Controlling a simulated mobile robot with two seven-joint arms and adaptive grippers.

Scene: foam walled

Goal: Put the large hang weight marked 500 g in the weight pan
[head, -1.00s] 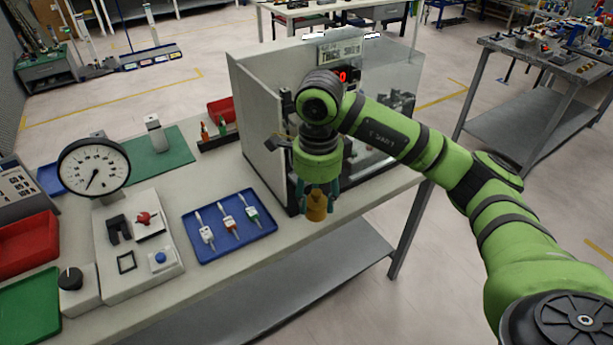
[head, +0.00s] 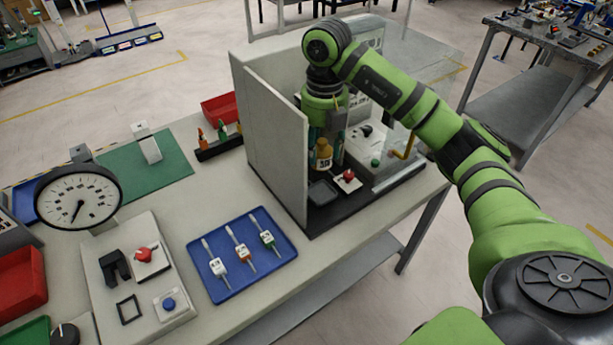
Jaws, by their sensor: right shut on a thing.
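My right gripper (head: 327,140) points down and is shut on a brass-coloured weight (head: 323,158). The weight is upright, with a pale mark on its front that is too small to read surely. It hangs inside the open-fronted walled enclosure (head: 277,147), above its dark floor. A small dark square pan-like tray (head: 322,193) lies on that floor just below the weight. I cannot tell for sure that it is the weight pan. The fingers partly hide the back of the enclosure. My left gripper is not in view.
A tall grey panel stands close left of the gripper. A blue tray (head: 223,283) with several tools lies on the bench. A dial gauge (head: 78,196) stands left.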

